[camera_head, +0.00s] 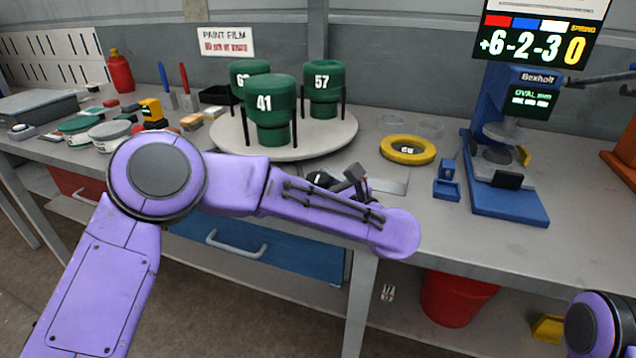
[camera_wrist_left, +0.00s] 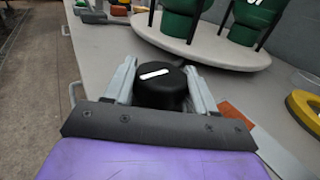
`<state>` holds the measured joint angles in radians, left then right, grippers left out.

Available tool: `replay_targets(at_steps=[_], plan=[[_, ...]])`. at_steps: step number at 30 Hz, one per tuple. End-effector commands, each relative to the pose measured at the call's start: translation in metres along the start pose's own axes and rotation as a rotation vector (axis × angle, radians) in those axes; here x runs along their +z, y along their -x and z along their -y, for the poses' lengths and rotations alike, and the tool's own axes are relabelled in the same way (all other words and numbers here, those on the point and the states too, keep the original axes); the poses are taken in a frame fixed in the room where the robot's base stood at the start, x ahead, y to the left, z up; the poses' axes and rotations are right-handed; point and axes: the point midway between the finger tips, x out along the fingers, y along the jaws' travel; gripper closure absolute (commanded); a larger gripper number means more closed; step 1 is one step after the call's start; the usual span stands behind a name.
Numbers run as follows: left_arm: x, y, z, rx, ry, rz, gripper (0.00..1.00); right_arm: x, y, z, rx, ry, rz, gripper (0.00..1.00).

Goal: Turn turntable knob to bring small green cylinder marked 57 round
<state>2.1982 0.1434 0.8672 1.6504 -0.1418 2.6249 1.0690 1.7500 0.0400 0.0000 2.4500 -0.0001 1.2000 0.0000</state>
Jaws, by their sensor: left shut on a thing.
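The round white turntable (camera_head: 230,140) stands on the bench and bears green cylinders. The cylinder marked 57 (camera_head: 323,92) is at the back right, the one marked 41 (camera_head: 271,118) is at the front, and a third (camera_head: 243,73), its number partly hidden, is at the back left. In the left wrist view the black knob (camera_wrist_left: 161,92) with a white bar sits between the two fingers of my left gripper (camera_wrist_left: 160,88), which is shut on it. In the head view my left arm mostly hides the knob. Only part of my right arm shows, at the lower right; its gripper is out of view.
A yellow ring (camera_head: 407,150) lies right of the turntable. A blue press (camera_head: 510,190) stands farther right. Tools, tins and a red bottle (camera_head: 120,72) crowd the bench's left side. A red bucket (camera_head: 455,298) is below the bench.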

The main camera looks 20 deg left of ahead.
Motion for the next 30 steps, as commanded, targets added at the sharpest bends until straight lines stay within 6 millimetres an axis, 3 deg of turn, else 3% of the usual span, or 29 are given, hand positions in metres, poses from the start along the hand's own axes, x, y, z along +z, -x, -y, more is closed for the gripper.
replay_targets(at_steps=[1, 30], plan=[[0.0079, -0.0014, 0.0022, -0.002, 0.01, 0.013, 0.75, -0.0001, 0.0003, -0.0001, 0.0, 0.0, 0.0, 0.57], [0.0081, -0.0015, 0.002, 0.056, 0.011, 0.012, 0.75, 0.002, -0.0048, 0.0004, 0.0, 0.0, 0.0, 0.57]])
